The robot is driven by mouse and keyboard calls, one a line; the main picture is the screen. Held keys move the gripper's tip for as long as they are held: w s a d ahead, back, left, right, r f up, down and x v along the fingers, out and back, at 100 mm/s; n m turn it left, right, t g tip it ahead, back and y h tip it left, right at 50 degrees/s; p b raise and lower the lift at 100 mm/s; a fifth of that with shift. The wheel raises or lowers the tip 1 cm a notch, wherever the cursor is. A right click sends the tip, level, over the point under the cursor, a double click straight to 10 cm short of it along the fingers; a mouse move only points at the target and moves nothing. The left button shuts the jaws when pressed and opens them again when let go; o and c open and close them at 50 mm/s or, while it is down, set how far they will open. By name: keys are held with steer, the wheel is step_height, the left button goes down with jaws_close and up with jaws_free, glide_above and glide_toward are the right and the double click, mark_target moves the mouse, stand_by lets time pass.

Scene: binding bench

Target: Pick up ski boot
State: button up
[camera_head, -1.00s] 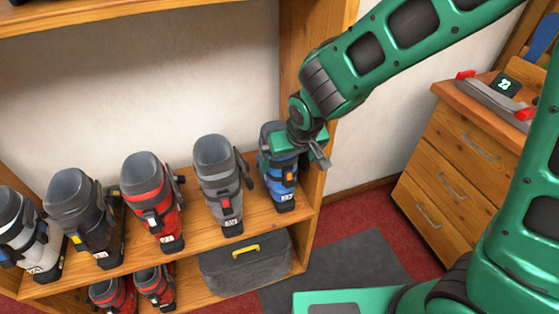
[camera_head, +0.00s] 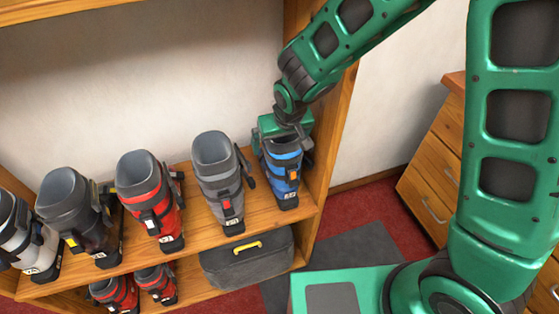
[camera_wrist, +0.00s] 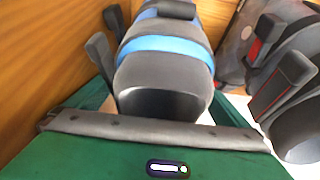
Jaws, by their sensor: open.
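Several ski boots stand in a row on the wooden shelf. The blue and grey boot (camera_head: 281,170) is at the right end, next to the shelf's side panel. My gripper (camera_head: 287,134) is at the top of this boot, with its fingers open. In the wrist view the blue boot (camera_wrist: 165,62) sits ahead of the palm, between the spread fingers; whether a finger touches it I cannot tell. The grey boot (camera_head: 219,170), the red boot (camera_head: 147,190), the black boot (camera_head: 75,208) and the white boot (camera_head: 28,238) stand to the left.
The shelf's side panel (camera_head: 330,130) rises close to the right of the blue boot. The grey boot is close on its left. Red boots (camera_head: 155,284) and a grey case (camera_head: 245,262) are on the lower shelf. A wooden drawer unit (camera_head: 432,185) stands at the right.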

steer(key=shift+w+f, duration=0.1)
steer(key=shift+f, duration=0.3)
steer(key=c, duration=1.9)
steer(key=shift+w, duration=0.1)
steer(key=shift+c, duration=1.4)
steer(key=shift+r, duration=0.15)
